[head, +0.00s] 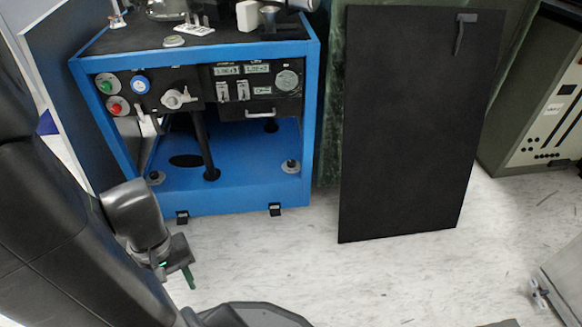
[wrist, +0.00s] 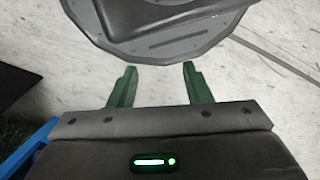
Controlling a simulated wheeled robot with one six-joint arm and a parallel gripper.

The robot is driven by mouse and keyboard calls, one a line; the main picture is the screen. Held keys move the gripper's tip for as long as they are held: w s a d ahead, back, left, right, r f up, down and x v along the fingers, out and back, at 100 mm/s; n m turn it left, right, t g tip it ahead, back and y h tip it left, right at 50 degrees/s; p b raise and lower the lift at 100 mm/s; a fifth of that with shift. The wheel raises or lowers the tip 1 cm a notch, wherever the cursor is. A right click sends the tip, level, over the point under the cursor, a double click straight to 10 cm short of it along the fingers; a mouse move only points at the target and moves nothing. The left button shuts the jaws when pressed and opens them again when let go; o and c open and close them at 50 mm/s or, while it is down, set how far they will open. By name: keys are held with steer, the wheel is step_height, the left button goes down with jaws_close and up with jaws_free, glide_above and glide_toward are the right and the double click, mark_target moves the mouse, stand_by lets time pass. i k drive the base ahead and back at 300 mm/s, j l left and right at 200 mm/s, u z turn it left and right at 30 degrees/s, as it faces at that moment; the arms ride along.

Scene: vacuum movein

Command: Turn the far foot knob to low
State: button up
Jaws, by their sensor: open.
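The blue-framed machine (head: 241,199) stands at the upper left in the head view. Two small grey round knobs sit on its blue bottom plate, a left one (head: 157,178) and a right one (head: 290,166). A small dark round piece (head: 271,126) shows farther back on the plate. I cannot tell which of these is the far foot knob, nor read any low mark or setting. My gripper (head: 189,277) hangs in front of the machine, apart from it, pointing down. In the wrist view my gripper (wrist: 158,68) has its green fingers spread and nothing between them.
A black panel (head: 410,125) leans upright right of the machine. A green-grey cabinet (head: 535,110) stands at the far right. The pale floor (head: 330,270) in front is mostly clear. Two black feet (head: 182,217) (head: 275,210) stick out below the machine.

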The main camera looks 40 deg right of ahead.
mark_target(291, 164)
steer(key=l+z, duration=0.4)
steer(key=i+l+z, duration=0.1)
steer(key=l+z, duration=0.35)
steer(key=i+l+z, duration=0.1)
steer(key=l+z, duration=0.3)
